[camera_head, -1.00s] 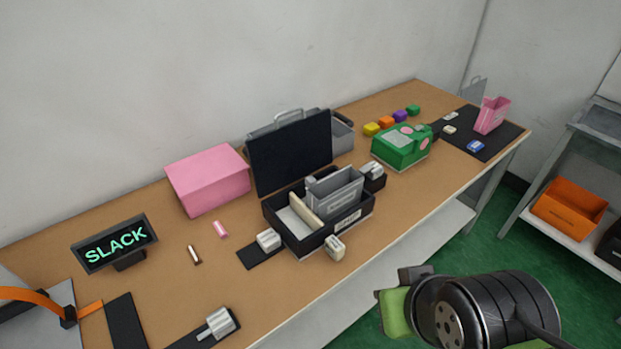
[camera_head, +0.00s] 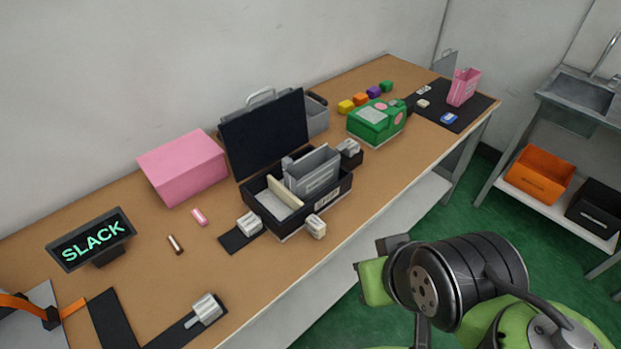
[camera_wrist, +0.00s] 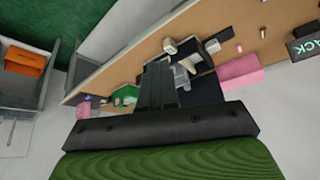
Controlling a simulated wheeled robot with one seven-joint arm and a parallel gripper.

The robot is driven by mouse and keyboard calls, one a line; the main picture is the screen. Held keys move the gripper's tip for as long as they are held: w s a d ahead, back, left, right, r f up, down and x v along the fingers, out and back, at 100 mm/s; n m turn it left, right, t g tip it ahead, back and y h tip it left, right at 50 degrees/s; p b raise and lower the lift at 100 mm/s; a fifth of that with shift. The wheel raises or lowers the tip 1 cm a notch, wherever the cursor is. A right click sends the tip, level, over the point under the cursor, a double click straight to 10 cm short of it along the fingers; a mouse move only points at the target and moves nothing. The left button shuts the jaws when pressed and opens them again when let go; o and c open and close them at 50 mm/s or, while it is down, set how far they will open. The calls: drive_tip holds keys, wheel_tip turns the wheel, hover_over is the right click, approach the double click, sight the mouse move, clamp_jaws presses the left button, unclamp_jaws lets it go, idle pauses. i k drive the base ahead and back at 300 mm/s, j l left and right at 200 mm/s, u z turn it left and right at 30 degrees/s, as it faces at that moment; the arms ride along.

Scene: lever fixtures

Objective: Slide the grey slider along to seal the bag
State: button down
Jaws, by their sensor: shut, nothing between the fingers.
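A pink bag-like pouch (camera_head: 463,87) stands upright on a dark mat (camera_head: 470,115) at the far right end of the table. It shows small in the wrist view (camera_wrist: 84,108). No grey slider can be made out on it; small pale pieces (camera_head: 423,104) and a blue piece (camera_head: 449,118) lie on the mat near it. My gripper (camera_wrist: 157,68) is shut and empty in the wrist view, in the air well away from the pouch. In the head view my arm is at the lower right, in front of the table; the fingertips cannot be made out there.
A black open case (camera_head: 297,190) with a raised lid, a green box (camera_head: 376,122), a pink box (camera_head: 182,167) and a SLACK sign (camera_head: 92,240) stand on the table. At the right, a sink unit (camera_head: 580,95) holds an orange bin (camera_head: 540,174) and a black bin (camera_head: 595,210). Green floor lies between.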

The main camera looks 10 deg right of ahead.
sight(289, 163)
drive_tip(key=i+l+u, duration=0.15)
drive_tip(key=u, duration=0.2)
drive_tip(key=i+l+u, duration=0.15)
drive_tip(key=u, duration=0.2)
drive_tip(key=i+l+u, duration=0.1)
drive_tip(key=l+u, duration=0.2)
